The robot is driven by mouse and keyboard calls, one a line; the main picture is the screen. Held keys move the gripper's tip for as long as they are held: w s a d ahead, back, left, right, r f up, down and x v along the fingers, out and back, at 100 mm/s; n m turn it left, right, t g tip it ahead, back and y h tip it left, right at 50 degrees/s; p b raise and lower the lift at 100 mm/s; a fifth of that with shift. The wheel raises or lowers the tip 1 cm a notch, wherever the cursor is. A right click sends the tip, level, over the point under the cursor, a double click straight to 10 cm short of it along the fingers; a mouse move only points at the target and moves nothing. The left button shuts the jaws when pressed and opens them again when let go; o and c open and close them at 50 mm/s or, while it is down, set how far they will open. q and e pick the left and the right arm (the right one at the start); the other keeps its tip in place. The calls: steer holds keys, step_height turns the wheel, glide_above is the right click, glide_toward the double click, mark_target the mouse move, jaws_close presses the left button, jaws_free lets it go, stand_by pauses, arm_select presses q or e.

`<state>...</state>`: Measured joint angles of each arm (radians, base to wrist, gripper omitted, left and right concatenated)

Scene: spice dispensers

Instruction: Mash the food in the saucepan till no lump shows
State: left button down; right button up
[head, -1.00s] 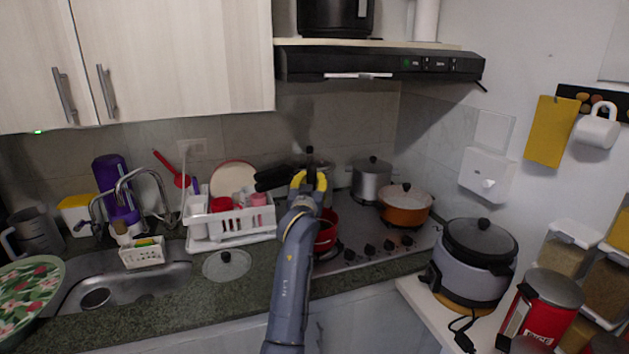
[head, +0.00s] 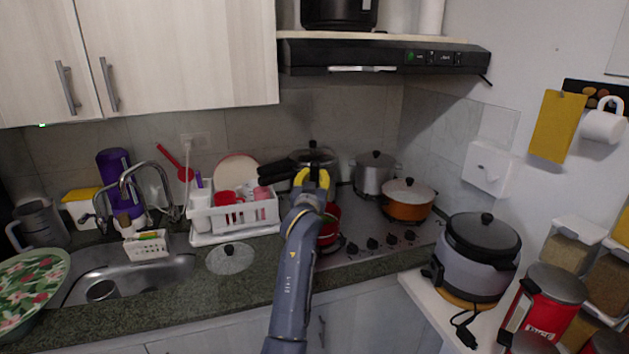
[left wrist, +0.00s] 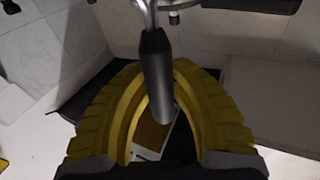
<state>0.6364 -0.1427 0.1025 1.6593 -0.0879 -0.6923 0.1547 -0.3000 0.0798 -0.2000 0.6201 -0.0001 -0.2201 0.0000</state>
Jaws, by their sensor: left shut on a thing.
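My left gripper (head: 314,182) is over the stove, above and slightly left of the red saucepan (head: 331,226). Its yellow fingers are closed around a black handle (left wrist: 156,75) in the left wrist view. A metal shank (left wrist: 149,14) joins the handle at the top of that view. The handle looks like the masher's, but its working end is out of sight. My arm hides the left part of the saucepan, and I cannot make out the food inside. My right gripper is not in view.
A pressure cooker (head: 314,157) with a long black handle stands behind my gripper. A steel pot (head: 374,174) and an orange pan (head: 407,201) stand to the right. A white dish rack (head: 235,216) and a glass lid (head: 230,259) are to the left. The range hood (head: 385,57) hangs above.

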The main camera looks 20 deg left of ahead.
arm_select(q)
steer(key=shift+r, duration=0.65)
steer(key=shift+d, duration=0.1)
steer(key=d, duration=0.1)
steer(key=s+d, duration=0.1)
steer(key=d, duration=0.1)
steer(key=shift+s, duration=0.2)
steer(key=shift+f, duration=2.25)
